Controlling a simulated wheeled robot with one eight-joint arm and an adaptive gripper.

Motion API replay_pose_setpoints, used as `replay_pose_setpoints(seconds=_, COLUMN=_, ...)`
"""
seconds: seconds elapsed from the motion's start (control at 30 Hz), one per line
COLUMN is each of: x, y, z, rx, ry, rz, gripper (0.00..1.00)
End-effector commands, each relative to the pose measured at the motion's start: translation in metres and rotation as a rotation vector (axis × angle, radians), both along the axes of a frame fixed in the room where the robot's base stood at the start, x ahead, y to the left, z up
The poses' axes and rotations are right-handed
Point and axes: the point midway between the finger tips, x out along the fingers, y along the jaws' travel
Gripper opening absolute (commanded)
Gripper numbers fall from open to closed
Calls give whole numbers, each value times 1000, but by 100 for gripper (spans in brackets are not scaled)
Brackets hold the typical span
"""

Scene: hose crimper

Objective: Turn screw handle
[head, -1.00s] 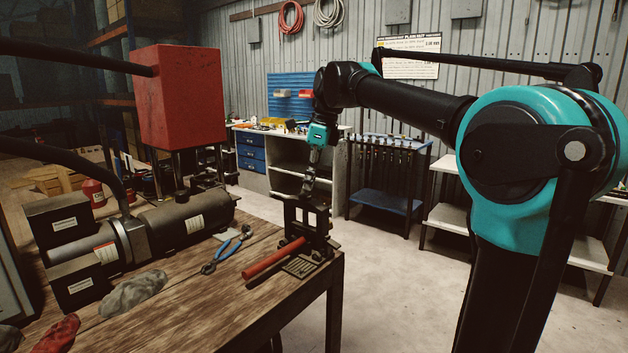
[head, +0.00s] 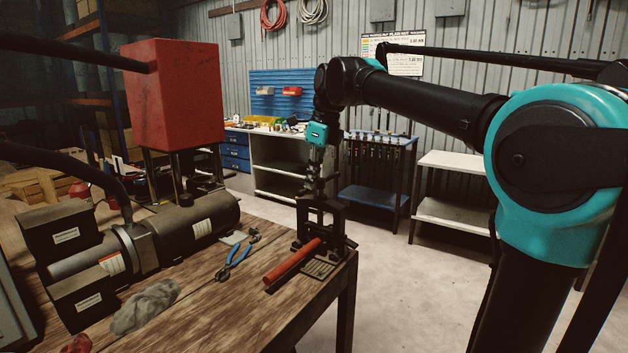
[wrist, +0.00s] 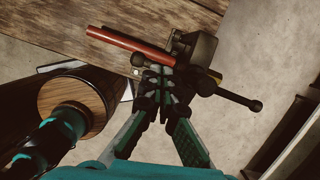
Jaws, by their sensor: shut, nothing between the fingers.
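The black hose crimper (head: 322,222) stands at the right corner of the wooden table, with a red bar (head: 291,264) extending from its base toward the front left. The red bar also shows in the wrist view (wrist: 131,45). A black rod with a ball end, seemingly the screw handle (wrist: 240,98), sticks out to the right of the crimper in the wrist view. My gripper (head: 313,188) points down over the top of the crimper. In the wrist view its fingertips (wrist: 163,78) are together with nothing held, beside the crimper's dark body. I cannot tell whether they touch the handle.
On the wooden table (head: 215,305) lie blue-handled pliers (head: 235,257), a grey cloth (head: 146,305) and a large dark cylindrical machine (head: 190,225). A red box (head: 174,93) stands behind it. Open concrete floor (head: 410,290) lies right of the table.

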Motion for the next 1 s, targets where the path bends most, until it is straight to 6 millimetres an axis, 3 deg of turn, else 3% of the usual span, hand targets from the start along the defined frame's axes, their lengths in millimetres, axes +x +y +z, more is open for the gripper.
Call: replay_pose_setpoints(seconds=1.0, x=5, y=11, z=0, rx=0, ry=0, rz=3, gripper=0)
